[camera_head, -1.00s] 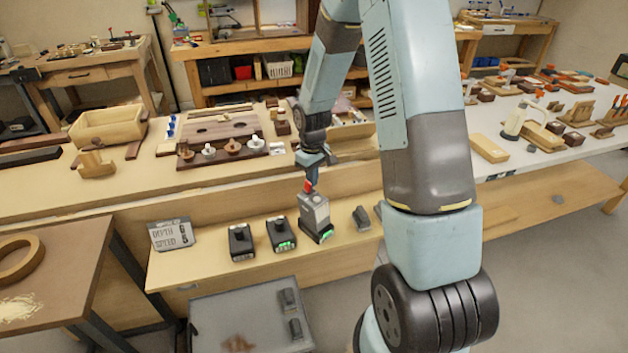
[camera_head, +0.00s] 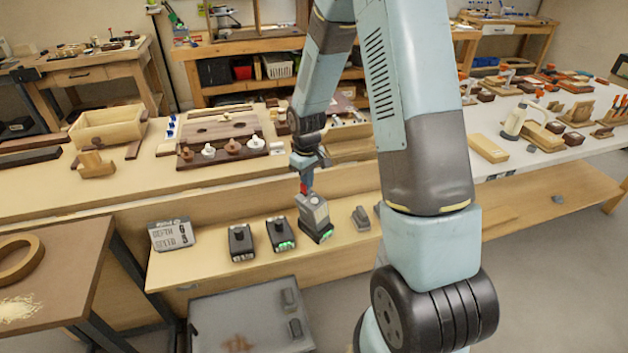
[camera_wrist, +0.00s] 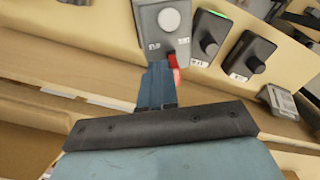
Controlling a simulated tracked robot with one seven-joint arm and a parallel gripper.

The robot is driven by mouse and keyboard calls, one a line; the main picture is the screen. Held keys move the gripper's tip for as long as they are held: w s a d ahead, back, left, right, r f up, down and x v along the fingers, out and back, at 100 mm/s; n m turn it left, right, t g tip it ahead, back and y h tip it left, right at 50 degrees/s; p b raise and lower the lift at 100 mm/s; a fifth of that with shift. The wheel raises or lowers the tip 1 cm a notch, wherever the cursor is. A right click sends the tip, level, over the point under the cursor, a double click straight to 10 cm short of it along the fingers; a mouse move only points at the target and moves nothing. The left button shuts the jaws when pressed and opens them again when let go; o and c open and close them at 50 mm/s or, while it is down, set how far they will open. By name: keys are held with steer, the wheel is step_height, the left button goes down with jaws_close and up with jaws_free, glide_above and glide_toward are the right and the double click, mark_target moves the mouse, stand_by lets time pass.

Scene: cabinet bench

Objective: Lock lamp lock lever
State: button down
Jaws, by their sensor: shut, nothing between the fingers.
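A grey box (camera_head: 313,212) with a round pale knob on top stands on the lower shelf. A green light shows at its base in the head view. A small red piece, seemingly the lever (camera_wrist: 174,64), sits at the box's edge in the wrist view. My gripper (camera_wrist: 158,72) is shut and empty, its blue fingers right beside the red piece. I cannot tell whether they touch. In the head view my gripper (camera_head: 305,180) hangs just above the box's back edge. The grey box (camera_wrist: 163,22) is partly cut off in the wrist view.
Two dark knob boxes (camera_head: 241,241) (camera_head: 281,233) stand left of the grey box, one with a green light. A sign panel (camera_head: 171,234) is at the far left of the shelf. A small dark grey block (camera_head: 361,218) lies right. The workbench (camera_head: 240,172) rises behind.

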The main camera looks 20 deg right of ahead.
steer(key=shift+s+a, duration=0.35)
steer(key=shift+a, duration=0.35)
steer(key=shift+s+a, duration=0.3)
steer(key=shift+a, duration=0.35)
steer(key=shift+w+d+r, duration=0.1)
steer(key=shift+d+r, duration=0.05)
steer(key=shift+r, duration=0.05)
stand_by(0.5)
steer(key=shift+w+d+r, duration=0.2)
steer(key=shift+d+r, duration=0.25)
steer(key=shift+r, duration=0.3)
steer(key=shift+r, duration=0.1)
steer(key=shift+r, duration=3.45)
step_height(320, 180, up, 9)
steer(key=m+t, duration=0.1)
glide_above(303, 184)
steer(key=s+d, duration=0.2)
steer(key=s, duration=0.2)
steer(key=s+d+r+m+t, duration=0.3)
steer(key=s+r, duration=1)
steer(key=s+r+m+t, duration=0.1)
steer(key=s+r+m, duration=0.1)
steer(key=s, duration=0.7)
steer(key=shift+s+d+r+t, duration=0.25)
steer(key=shift+d+r+t, duration=0.05)
steer(key=shift+r, duration=0.1)
